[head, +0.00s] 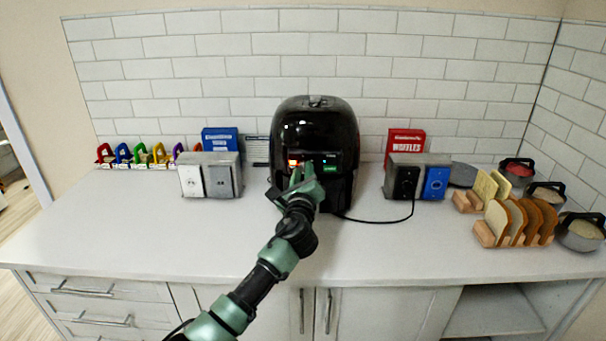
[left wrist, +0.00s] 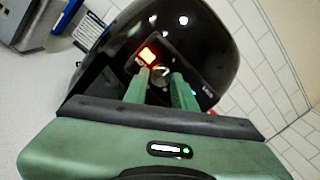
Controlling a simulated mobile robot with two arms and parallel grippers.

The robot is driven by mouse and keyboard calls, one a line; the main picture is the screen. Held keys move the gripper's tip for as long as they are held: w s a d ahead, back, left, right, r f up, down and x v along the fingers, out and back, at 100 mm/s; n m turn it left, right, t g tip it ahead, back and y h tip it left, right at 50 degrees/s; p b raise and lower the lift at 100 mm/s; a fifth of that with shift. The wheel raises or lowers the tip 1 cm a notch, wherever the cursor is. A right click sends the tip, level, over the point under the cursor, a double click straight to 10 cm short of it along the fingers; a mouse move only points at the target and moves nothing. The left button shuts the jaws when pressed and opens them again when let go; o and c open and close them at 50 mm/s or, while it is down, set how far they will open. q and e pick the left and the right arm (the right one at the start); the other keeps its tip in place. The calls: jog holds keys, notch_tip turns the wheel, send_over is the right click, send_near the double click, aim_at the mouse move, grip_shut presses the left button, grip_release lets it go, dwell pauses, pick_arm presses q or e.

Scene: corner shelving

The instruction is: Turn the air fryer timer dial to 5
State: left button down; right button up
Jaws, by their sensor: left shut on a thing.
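The black air fryer (head: 315,125) stands upright against the tiled wall at the middle of the counter. Its front panel has a lit orange-red square (head: 294,163) on the left and a small green-lit display (head: 330,166) on the right. My left gripper (head: 302,174) is at this panel. In the left wrist view its two green fingers (left wrist: 161,79) are on either side of the small round timer dial (left wrist: 160,70), shut on it. The dial's numbers and pointer are too small and covered to read. My right gripper is in neither view.
Grey outlet boxes (head: 210,176) stand left of the fryer, and others (head: 417,177) stand right with a black cord (head: 380,221). A blue box (head: 220,139), a red waffles box (head: 404,143), bread racks (head: 485,234) and pots (head: 582,233) line the counter. The front counter is mostly clear.

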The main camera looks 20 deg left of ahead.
pick_arm(q)
jog(key=c, duration=1.1)
grip_release()
jog(key=shift+c, duration=0.2)
jog(key=shift+s, duration=0.1)
jog(key=v, duration=0.7)
jog(key=shift+s+b, duration=0.3)
jog(key=shift+s, duration=0.05)
jog(key=shift+d+f, duration=0.1)
jog(key=shift+f, duration=0.05)
